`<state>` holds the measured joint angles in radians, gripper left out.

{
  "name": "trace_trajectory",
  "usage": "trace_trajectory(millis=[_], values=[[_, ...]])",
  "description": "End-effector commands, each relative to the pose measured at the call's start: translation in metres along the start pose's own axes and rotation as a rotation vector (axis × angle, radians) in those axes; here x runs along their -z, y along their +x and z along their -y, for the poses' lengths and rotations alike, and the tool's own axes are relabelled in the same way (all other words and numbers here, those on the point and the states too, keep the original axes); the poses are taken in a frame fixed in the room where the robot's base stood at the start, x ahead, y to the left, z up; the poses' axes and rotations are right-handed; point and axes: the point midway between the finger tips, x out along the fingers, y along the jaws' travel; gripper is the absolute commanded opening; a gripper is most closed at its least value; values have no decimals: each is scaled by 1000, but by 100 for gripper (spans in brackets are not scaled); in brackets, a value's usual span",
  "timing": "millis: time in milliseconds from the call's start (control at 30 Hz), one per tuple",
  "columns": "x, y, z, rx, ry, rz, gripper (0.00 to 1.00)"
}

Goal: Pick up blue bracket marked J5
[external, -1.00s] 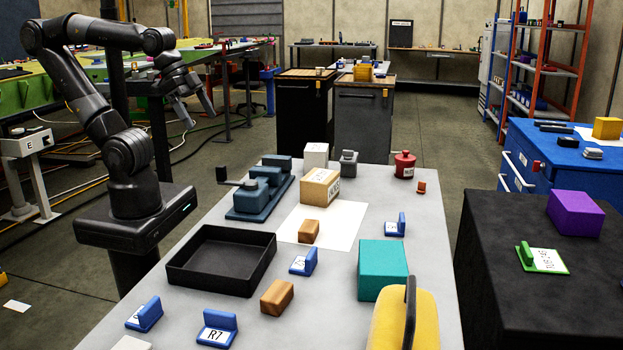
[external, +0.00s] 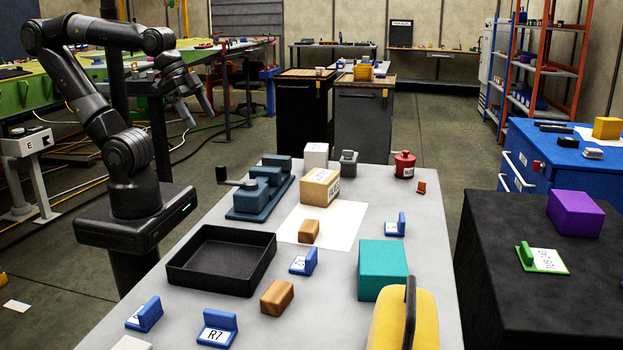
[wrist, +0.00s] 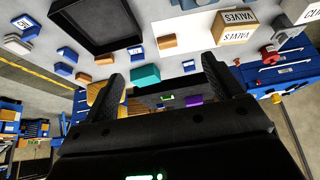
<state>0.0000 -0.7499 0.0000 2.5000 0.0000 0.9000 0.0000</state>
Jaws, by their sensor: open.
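Several blue brackets with white labels lie on the grey table. One blue bracket (external: 311,260) sits near the table's middle; its label may read J5, but the print is small. Another blue bracket (external: 401,223) lies farther right with an unreadable label. At the near left are a blue bracket (external: 150,312) with an unclear label and one marked R7 (external: 222,320). My gripper (external: 196,112) hangs at the upper left, away from the table and empty. In the wrist view its fingers (wrist: 160,72) are spread, and small blue brackets show beyond them, labels unreadable.
A black tray (external: 186,280), wooden blocks (external: 277,297), a teal box (external: 383,270) and a yellow case (external: 422,325) stand around the brackets. A dark side table (external: 500,310) holds a purple box (external: 575,213) and a green bracket (external: 526,256).

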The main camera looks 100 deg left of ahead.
Motion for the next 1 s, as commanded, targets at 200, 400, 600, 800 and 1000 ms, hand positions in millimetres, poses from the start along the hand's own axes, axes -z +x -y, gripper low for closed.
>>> trace_trajectory(millis=[200, 400, 600, 800, 1000], values=[[0, 0, 0, 0, 0, 0, 83], [19, 2, 1, 2, -3, 7, 83], [78, 17, 6, 6, -13, 22, 83], [141, 45, 12, 11, -23, 35, 83], [199, 87, 21, 16, -34, 47, 83]])
